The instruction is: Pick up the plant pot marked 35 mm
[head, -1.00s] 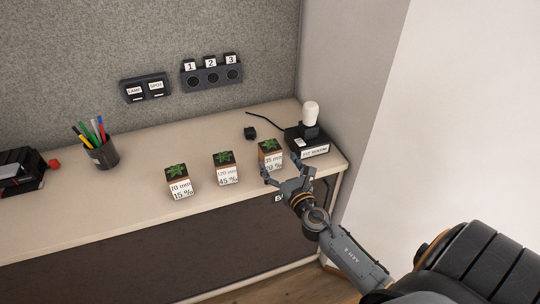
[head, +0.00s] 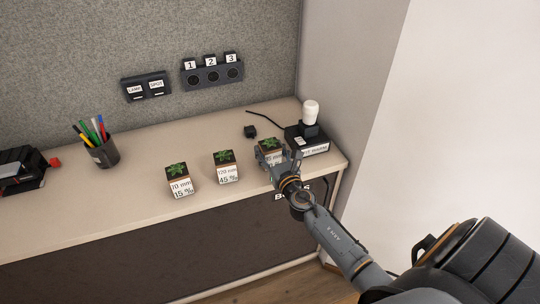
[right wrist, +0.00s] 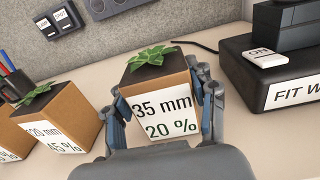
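The plant pot marked 35 mm, 20 % (head: 268,146) is a brown cube with a white label and a green plant. It stands upright on the shelf, rightmost of three pots. It also shows in the right wrist view (right wrist: 160,105). My right gripper (head: 279,158) is around it, one finger on each side, and hides part of its label in the head view. In the right wrist view the fingers (right wrist: 163,105) are spread, close beside the pot's sides; firm contact cannot be made out. My left gripper is not in view.
Pots marked 120 mm (head: 227,173) and 10 mm (head: 181,187) stand to the left. A black box with a white bulb-like object (head: 310,109) is close on the right. A small black block (head: 250,132) lies behind. A pen cup (head: 103,154) stands farther left.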

